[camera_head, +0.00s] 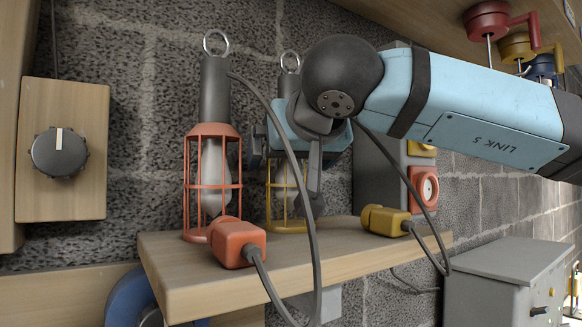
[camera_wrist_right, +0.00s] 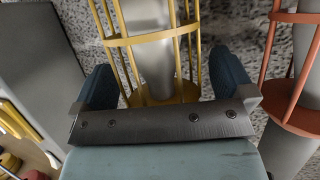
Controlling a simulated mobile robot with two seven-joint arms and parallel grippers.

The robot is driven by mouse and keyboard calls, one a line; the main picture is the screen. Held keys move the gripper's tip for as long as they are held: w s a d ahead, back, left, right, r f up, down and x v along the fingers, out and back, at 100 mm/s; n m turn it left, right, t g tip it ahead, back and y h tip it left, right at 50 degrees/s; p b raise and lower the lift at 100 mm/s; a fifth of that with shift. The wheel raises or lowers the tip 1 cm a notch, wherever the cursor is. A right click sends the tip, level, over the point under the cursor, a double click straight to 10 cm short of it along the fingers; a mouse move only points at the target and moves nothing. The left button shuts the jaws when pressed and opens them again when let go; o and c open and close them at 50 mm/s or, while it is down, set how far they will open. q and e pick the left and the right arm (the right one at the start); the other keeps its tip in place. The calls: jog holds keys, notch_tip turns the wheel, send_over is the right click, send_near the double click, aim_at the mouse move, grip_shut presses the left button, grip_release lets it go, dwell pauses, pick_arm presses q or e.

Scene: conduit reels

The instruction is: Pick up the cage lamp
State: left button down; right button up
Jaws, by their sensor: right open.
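A cage lamp with a yellow cage (camera_head: 287,203) stands upright on a wooden shelf (camera_head: 300,265), its dark handle partly hidden by my right arm. A second cage lamp with an orange cage (camera_head: 212,185) stands to its left. My right gripper (camera_head: 287,158) is at the yellow lamp, covering its upper part. In the right wrist view my right gripper (camera_wrist_right: 166,84) is open, one finger on each side of the yellow cage (camera_wrist_right: 155,62), with visible gaps. The orange cage (camera_wrist_right: 292,70) is at the right edge there, outside the fingers. My left gripper is not in view.
An orange plug (camera_head: 237,241) and a yellow plug (camera_head: 384,220) lie on the shelf with dark cables hanging in front. A dial box (camera_head: 62,150) is at left. A red socket (camera_head: 425,186) is on the wall. A grey box (camera_head: 503,283) stands lower right.

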jog(key=c, duration=1.2)
jog(key=shift+o, duration=0.2)
jog(key=shift+r, duration=0.1)
jog(key=r, duration=0.3)
jog(key=r+b, duration=0.1)
jog(key=r, duration=0.2)
jog(key=shift+s+d+r, duration=0.1)
jog(key=shift+s+r, duration=0.1)
jog(key=shift+r, duration=0.15)
jog(key=s+d+b, duration=0.3)
jog(key=s+d, duration=0.8)
jog(key=s, duration=0.5)
jog(key=shift+s+b, duration=0.15)
jog(key=shift+b, duration=0.2)
